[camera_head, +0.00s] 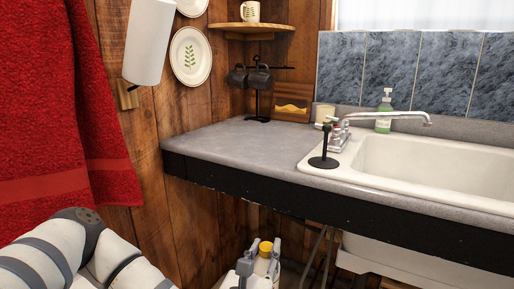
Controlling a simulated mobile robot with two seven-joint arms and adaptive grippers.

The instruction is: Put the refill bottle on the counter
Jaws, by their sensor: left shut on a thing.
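My left gripper (259,262) is at the bottom of the view, below and in front of the counter's front edge. It is shut on what looks like the refill bottle, whose yellow cap (266,249) shows between the grey fingers. Most of the bottle is hidden by the gripper or cut off by the picture's lower edge. The grey counter (220,138) is at the middle, with a black front edge, and its left part is bare. My right gripper is not in view.
A black mug stand (257,104) and a wooden box (292,107) stand at the counter's back. A black upright holder (323,162), faucet (341,133) and green soap bottle (383,122) stand around the white sink (430,160). A red towel (50,110) hangs left.

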